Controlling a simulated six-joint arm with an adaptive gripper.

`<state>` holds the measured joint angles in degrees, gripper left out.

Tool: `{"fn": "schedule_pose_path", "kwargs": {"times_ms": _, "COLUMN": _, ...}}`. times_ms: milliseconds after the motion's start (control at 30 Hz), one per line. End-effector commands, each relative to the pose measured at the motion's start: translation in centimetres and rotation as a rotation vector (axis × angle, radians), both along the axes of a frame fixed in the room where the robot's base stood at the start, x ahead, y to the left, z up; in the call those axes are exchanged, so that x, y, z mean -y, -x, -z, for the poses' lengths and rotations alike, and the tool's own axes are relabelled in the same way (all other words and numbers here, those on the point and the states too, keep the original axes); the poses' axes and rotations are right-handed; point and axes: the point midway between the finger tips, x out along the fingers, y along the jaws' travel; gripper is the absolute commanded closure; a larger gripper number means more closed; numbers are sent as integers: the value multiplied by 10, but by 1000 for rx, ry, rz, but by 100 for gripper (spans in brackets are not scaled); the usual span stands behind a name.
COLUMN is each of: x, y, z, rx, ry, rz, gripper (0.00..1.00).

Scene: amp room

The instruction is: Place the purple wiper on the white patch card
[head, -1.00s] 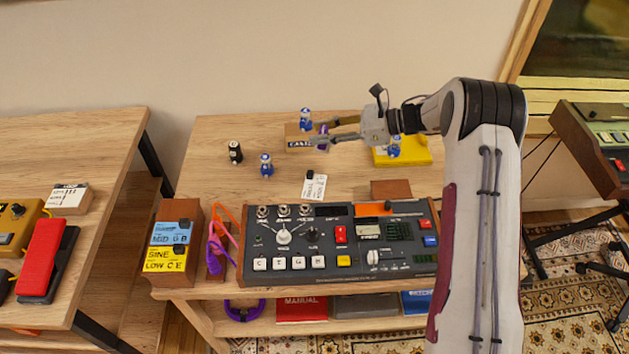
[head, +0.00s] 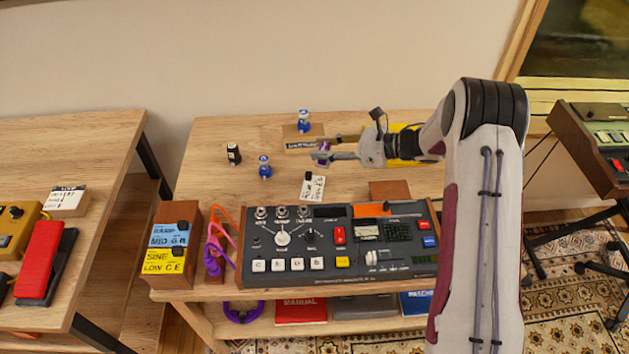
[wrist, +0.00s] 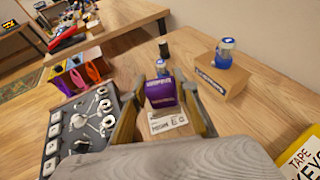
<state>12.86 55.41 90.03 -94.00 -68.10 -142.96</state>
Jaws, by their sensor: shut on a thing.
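The purple wiper (head: 324,153) is between the fingers of my gripper (head: 318,149), above the wooden table. In the wrist view the wiper (wrist: 161,93) is a purple block with pale lettering, and my gripper (wrist: 160,100) is shut on it. The white patch card (head: 313,188) lies on the table in front of the gripper, with black marks and a small black piece at its far edge. In the wrist view the card (wrist: 168,122) shows just below the wiper, partly hidden. The wiper is apart from the card in the head view.
A grey mixer (head: 340,245) stands at the table's front. A blue-white jar (head: 265,167) and a black bottle (head: 234,153) stand left of the gripper. Another blue-white jar (head: 304,122) stands on a cardboard box (head: 291,140) behind. A brown block (head: 390,190) lies right of the card.

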Motion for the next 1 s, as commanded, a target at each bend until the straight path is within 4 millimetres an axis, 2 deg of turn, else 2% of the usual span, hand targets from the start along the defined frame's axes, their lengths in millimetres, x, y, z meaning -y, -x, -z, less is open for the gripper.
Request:
{"fn": "schedule_pose_path", "kwargs": {"times_ms": 167, "x": 0, "y": 0, "z": 11, "rx": -3, "ry": -1, "rz": 0, "gripper": 97}}
{"fn": "schedule_pose_path", "kwargs": {"times_ms": 533, "x": 0, "y": 0, "z": 55, "rx": -2, "ry": -1, "rz": 0, "gripper": 97}}
{"fn": "schedule_pose_path", "kwargs": {"times_ms": 700, "x": 0, "y": 0, "z": 62, "rx": 0, "ry": 0, "rz": 0, "gripper": 97}}
{"fn": "schedule_pose_path", "kwargs": {"times_ms": 1000, "x": 0, "y": 0, "z": 62, "rx": 0, "ry": 0, "rz": 0, "gripper": 97}}
